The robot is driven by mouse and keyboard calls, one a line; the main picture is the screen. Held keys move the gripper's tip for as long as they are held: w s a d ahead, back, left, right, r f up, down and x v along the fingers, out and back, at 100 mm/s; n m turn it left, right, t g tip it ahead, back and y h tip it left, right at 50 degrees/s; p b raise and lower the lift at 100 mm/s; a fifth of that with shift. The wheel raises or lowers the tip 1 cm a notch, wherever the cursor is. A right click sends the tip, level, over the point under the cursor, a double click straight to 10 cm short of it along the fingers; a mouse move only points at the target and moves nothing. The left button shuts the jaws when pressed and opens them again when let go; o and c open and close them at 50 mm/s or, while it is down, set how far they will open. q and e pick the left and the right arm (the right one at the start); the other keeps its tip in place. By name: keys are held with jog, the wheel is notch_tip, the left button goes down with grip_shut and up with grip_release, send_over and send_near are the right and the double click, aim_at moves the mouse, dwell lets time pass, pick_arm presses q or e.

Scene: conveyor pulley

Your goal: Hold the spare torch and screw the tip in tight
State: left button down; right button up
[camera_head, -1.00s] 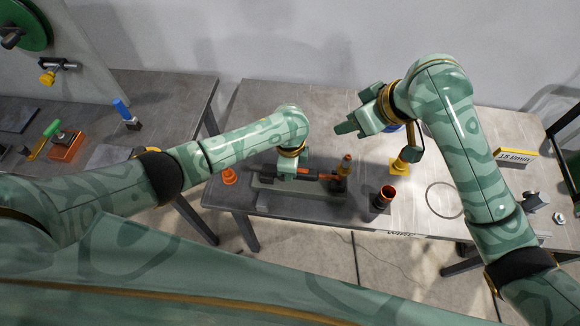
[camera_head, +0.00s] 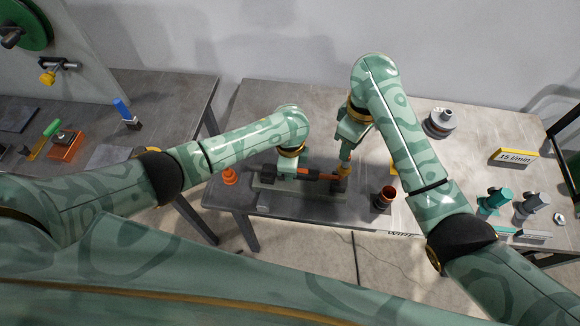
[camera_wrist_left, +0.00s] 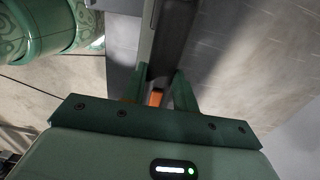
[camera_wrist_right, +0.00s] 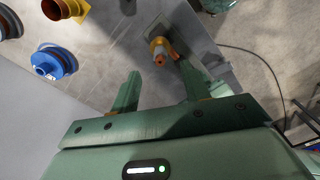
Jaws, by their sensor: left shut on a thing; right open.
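The torch (camera_head: 312,175), with an orange and dark body, lies across a low grey base on the table in the head view. My left gripper (camera_head: 290,168) is shut on it from above; an orange part of it shows between the fingers in the left wrist view (camera_wrist_left: 155,97). At its right end stands an upright yellow-orange tip (camera_head: 344,169), also seen end-on in the right wrist view (camera_wrist_right: 160,52). My right gripper (camera_head: 346,156) is open and points down just above the tip.
An orange-rimmed dark cup (camera_head: 383,198) stands close right of the torch. A small orange cone (camera_head: 229,176) is at the left. Grey fittings (camera_head: 440,122), a teal fitting (camera_head: 493,201) and a yellow sign (camera_head: 514,156) are farther right. A blue ring-shaped part (camera_wrist_right: 55,64) shows in the right wrist view.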

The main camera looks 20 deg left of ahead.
jog(key=shift+f, duration=2.85)
